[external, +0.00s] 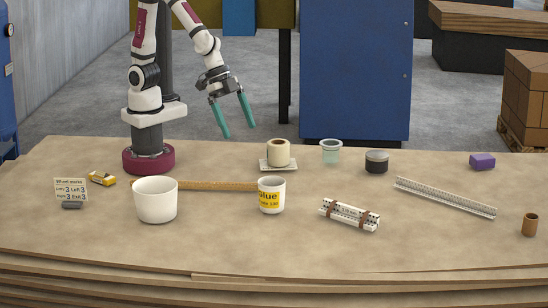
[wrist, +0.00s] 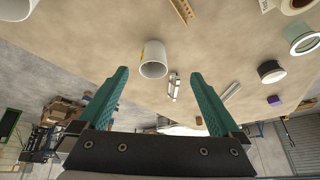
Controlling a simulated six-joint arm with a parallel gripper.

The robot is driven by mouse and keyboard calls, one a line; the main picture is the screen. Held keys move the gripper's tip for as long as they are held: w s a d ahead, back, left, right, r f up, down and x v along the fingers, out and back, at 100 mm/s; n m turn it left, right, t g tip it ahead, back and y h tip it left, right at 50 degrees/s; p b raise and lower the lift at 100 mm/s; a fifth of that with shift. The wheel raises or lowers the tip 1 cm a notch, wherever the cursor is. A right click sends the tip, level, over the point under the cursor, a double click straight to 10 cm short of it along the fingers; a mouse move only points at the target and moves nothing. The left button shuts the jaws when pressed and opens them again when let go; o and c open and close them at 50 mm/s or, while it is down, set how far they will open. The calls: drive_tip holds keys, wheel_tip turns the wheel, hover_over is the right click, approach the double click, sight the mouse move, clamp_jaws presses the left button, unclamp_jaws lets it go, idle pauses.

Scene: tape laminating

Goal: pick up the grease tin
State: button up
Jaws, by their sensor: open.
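The grease tin appears to be the short, dark round tin (external: 376,162) standing upright on the table, right of centre at the back. In the wrist view the dark tin (wrist: 271,72) is on the right, outside the span of the fingers. My gripper (external: 236,130) has two teal fingers spread apart, with nothing between them. It hangs above the back of the table, well to the left of the tin and clear of it. The fingers also show in the wrist view (wrist: 159,75).
A pale green jar (external: 330,151) stands just left of the tin, with a tape roll (external: 278,153) farther left. A perforated metal strip (external: 445,198) lies to the tin's right. A glue cup (external: 271,196), white pot (external: 155,200) and wrapped bundle (external: 349,215) are in front.

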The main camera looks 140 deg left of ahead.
drive_tip(key=w+a+f+n+t+y, duration=0.2)
drive_tip(key=w+a+f+n, duration=0.1)
drive_tip(key=w+a, duration=0.45)
drive_tip(key=n+y, duration=0.8)
approach(375, 154)
drive_tip(key=x, duration=0.9)
drive_tip(key=shift+a+f, duration=0.1)
drive_tip(key=c, duration=1.1)
drive_tip(key=shift+c, duration=0.8)
